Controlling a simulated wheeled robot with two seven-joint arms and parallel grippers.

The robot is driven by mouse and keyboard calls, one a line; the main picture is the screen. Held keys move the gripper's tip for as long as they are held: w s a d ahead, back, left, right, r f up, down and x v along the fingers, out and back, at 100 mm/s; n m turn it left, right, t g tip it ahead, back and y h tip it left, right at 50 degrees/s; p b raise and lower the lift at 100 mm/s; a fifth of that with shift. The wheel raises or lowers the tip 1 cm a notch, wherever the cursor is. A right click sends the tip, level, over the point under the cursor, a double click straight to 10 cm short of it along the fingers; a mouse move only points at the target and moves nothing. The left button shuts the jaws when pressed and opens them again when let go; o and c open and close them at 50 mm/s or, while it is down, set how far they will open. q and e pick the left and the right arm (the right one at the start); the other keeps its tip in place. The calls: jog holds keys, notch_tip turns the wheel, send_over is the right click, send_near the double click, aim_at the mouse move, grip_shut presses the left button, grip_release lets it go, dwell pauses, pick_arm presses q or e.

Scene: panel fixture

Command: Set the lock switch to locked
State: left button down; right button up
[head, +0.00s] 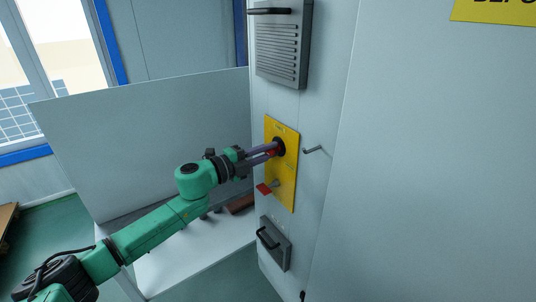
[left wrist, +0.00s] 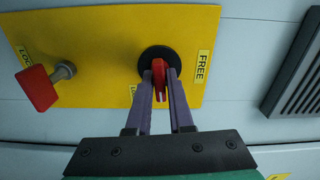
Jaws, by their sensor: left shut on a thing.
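The lock switch is a red handle (left wrist: 159,78) on a round black base (left wrist: 156,57), mounted on a yellow plate (head: 285,184). In the left wrist view a FREE label (left wrist: 203,66) is to the right of the switch, and another label, partly hidden by a finger, is below left of it. My left gripper (head: 276,149) reaches the switch from the left. Its two purple fingers (left wrist: 161,88) are shut on the red handle, one on each side. The black base also shows in the head view (head: 279,145). My right gripper is in neither view.
A red tag or key (head: 263,189) on a metal stem sits lower on the yellow plate. A hooked grey handle (head: 316,150) sticks out right of the plate. A vented box (head: 281,45) is above, a small handled box (head: 274,243) below. A white table (head: 190,262) is at left.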

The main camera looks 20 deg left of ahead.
pick_arm(q)
jog(key=shift+m, duration=0.7)
jog(key=c, duration=0.9)
grip_release()
jog(key=shift+s+a+f+b, duration=0.15)
jog(key=shift+s+a+b, duration=0.1)
jog(key=shift+b, duration=0.1)
jog(key=shift+b+v, duration=3.9)
jog(key=shift+v, duration=3)
jog(key=shift+d, duration=0.1)
